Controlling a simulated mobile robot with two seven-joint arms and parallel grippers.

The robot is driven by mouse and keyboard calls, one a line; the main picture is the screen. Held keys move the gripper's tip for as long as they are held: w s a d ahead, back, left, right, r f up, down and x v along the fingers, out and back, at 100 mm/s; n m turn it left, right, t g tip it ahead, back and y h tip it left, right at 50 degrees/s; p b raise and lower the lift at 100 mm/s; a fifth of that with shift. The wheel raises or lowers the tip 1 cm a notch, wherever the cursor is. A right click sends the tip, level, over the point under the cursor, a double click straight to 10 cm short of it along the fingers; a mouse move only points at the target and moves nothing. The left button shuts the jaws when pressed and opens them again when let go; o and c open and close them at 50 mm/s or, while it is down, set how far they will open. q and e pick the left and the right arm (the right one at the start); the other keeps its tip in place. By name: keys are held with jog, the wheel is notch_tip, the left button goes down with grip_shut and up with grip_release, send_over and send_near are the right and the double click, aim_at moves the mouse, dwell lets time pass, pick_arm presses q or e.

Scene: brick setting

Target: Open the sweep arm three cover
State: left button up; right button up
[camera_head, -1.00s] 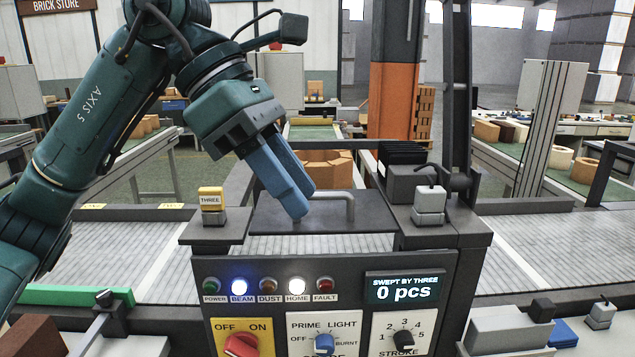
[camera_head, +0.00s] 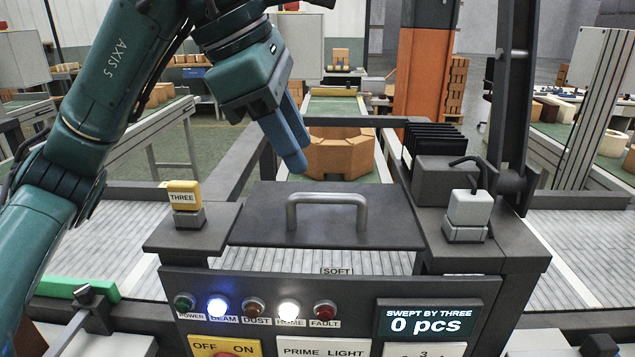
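The cover (camera_head: 390,228) is a dark flat plate on top of the sweep arm three machine, with a grey bar handle (camera_head: 328,198) standing on it. It lies flat, apparently closed. The yellow THREE label block (camera_head: 182,196) sits on the left post. My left gripper (camera_head: 297,167), with blue fingers, appears in the picture just above the handle's left end, apart from it. It holds nothing I can see. My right gripper is not in view.
A panel with lamps and a display (camera_head: 430,320) reading 0 pcs faces me below the cover. A grey block with a lever (camera_head: 467,208) and a dark upright post (camera_head: 512,95) stand to the right. An orange-brown brick ring (camera_head: 340,155) lies behind the cover.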

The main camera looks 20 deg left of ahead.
aim_at(323, 195)
pick_arm(q)
jog(key=x, duration=0.6)
jog(key=shift+w+d+f, duration=0.1)
jog(key=shift+w+f, duration=0.1)
jog(key=shift+f, duration=0.15)
grip_shut()
